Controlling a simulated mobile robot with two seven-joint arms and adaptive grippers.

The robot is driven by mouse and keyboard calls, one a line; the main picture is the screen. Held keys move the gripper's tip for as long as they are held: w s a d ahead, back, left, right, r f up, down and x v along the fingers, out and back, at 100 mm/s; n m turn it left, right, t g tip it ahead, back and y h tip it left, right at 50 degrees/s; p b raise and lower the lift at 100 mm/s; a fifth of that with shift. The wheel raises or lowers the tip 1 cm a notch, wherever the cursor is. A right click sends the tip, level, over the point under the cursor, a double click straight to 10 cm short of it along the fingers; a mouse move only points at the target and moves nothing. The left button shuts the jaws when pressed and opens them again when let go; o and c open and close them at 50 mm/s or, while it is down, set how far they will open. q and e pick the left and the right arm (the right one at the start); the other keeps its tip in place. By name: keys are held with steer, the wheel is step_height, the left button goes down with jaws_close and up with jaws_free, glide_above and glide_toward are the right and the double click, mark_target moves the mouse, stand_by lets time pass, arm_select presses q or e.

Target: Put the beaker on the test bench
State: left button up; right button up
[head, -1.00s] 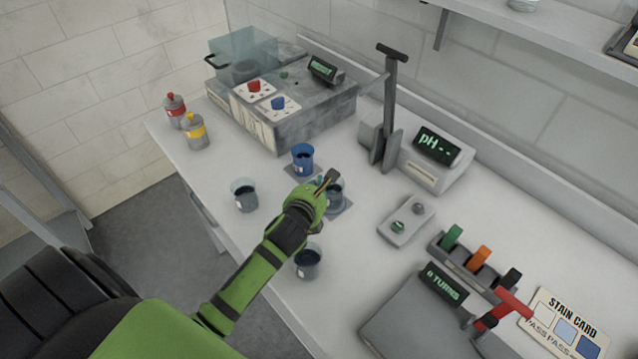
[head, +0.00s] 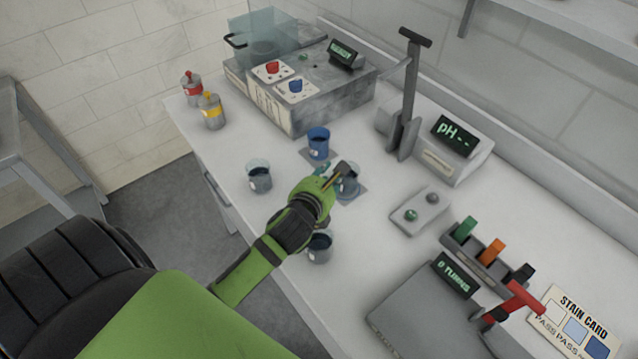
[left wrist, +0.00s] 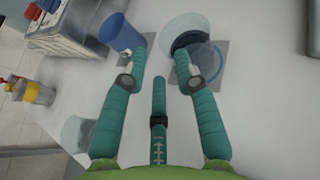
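Several beakers stand on the white bench (head: 400,255), which carries the test instruments. A blue beaker (head: 318,143) stands upright on a grey mat. A clear beaker with dark liquid (head: 348,184) stands on a second mat, partly hidden by my left gripper (head: 332,176). Another clear beaker (head: 259,177) stands to the left, and a dark-filled one (head: 320,247) is nearer the front edge. My right gripper is not in view.
A grey machine (head: 310,110) with red and blue knobs stands behind, with red (head: 192,88) and yellow-labelled bottles (head: 211,111) to its left. A pH meter (head: 450,150), button box (head: 420,211), stain card (head: 578,325) and a unit with a red lever (head: 515,300) lie right.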

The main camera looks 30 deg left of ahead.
arm_select(q)
steer(key=v, duration=0.8)
steer(key=shift+b, duration=0.4)
